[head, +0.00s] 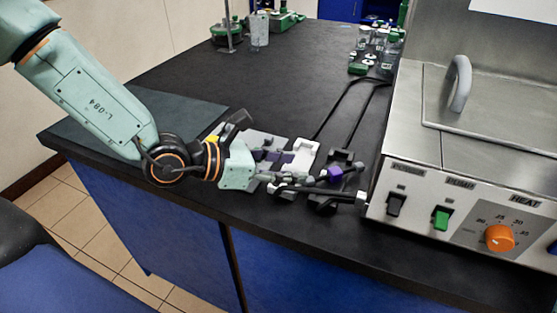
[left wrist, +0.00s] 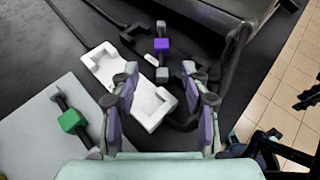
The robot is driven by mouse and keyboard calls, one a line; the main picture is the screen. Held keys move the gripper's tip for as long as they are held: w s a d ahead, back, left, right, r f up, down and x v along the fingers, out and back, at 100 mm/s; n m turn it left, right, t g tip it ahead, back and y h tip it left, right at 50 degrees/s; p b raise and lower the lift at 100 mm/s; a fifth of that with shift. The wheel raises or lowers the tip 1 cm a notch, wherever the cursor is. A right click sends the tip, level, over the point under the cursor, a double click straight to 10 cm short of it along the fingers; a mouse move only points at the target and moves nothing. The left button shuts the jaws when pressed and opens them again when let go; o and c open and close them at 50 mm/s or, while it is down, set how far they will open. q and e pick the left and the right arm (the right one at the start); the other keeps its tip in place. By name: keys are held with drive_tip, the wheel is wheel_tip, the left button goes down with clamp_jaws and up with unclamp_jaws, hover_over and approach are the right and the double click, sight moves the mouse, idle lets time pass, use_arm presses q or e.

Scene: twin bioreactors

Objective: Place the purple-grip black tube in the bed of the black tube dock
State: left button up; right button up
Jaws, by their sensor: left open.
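The purple-grip black tube (head: 335,174) lies at the black tube dock (head: 341,156), close to the steel bath unit. In the left wrist view its purple grip (left wrist: 162,45) sits between dark lengths with grey ends. I cannot tell whether the tube is fully seated in the bed, as the dark parts merge. My left gripper (head: 287,168) is low over the bench, left of the tube. In the left wrist view its fingers (left wrist: 164,90) are spread and apart from the purple grip, with nothing held. My right gripper is not in view.
A white dock (left wrist: 104,66) lies beside the black one, partly under my left fingers. A green-grip tube (left wrist: 72,120) lies on a pale plate (left wrist: 35,110). The steel bath unit (head: 460,190) blocks the right. Bottles (head: 390,50) stand at the back; the middle bench is clear.

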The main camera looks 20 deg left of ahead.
use_arm(q)
drive_tip(key=shift+p+v, duration=0.45)
drive_tip(key=shift+v, duration=0.45)
